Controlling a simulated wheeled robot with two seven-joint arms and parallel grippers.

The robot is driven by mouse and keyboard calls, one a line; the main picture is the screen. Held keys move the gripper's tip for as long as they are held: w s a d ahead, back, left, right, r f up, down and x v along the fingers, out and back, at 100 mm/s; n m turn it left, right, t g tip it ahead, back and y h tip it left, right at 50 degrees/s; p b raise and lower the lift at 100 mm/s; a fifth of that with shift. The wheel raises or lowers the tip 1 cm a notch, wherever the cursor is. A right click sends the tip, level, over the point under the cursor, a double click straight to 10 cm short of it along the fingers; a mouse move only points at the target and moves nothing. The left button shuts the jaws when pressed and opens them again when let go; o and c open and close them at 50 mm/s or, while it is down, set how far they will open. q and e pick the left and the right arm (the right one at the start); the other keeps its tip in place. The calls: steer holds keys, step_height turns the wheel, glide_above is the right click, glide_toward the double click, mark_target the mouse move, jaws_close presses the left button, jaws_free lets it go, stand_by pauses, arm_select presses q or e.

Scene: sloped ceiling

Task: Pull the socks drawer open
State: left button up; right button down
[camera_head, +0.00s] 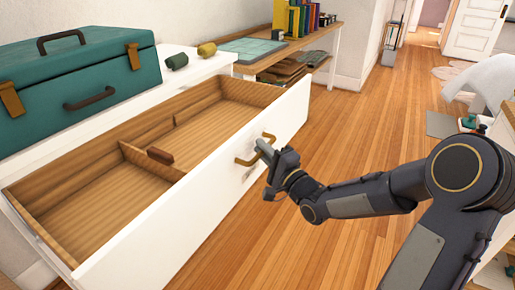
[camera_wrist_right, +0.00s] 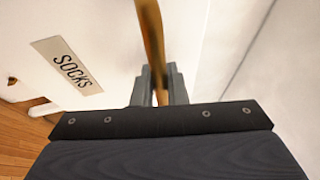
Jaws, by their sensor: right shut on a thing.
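The socks drawer (camera_head: 190,210) is pulled far out of the white dresser, and its wooden inside shows, with dividers and a small brown block. My right gripper (camera_head: 264,150) is at the brass handle (camera_head: 244,161) on the drawer's white front. In the right wrist view the gripper's fingers (camera_wrist_right: 160,88) are shut on the brass handle (camera_wrist_right: 150,35). A label reading SOCKS (camera_wrist_right: 67,66) is on the drawer front beside it. My left gripper is in neither view.
A teal toolbox (camera_head: 80,85) and two rolled socks, dark green (camera_head: 177,62) and olive (camera_head: 207,49), sit on the dresser top. A wooden desk (camera_head: 325,40) with books stands behind.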

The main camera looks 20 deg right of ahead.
steer(key=shift+s+d, duration=0.4)
steer(key=shift+s, duration=0.15)
steer(key=c, duration=1.5)
jaws_free()
steer(key=shift+o, duration=0.2)
steer(key=p+v, duration=0.1)
steer(key=v, duration=0.6)
steer(key=shift+s, duration=0.4)
steer(key=shift+d, duration=0.1)
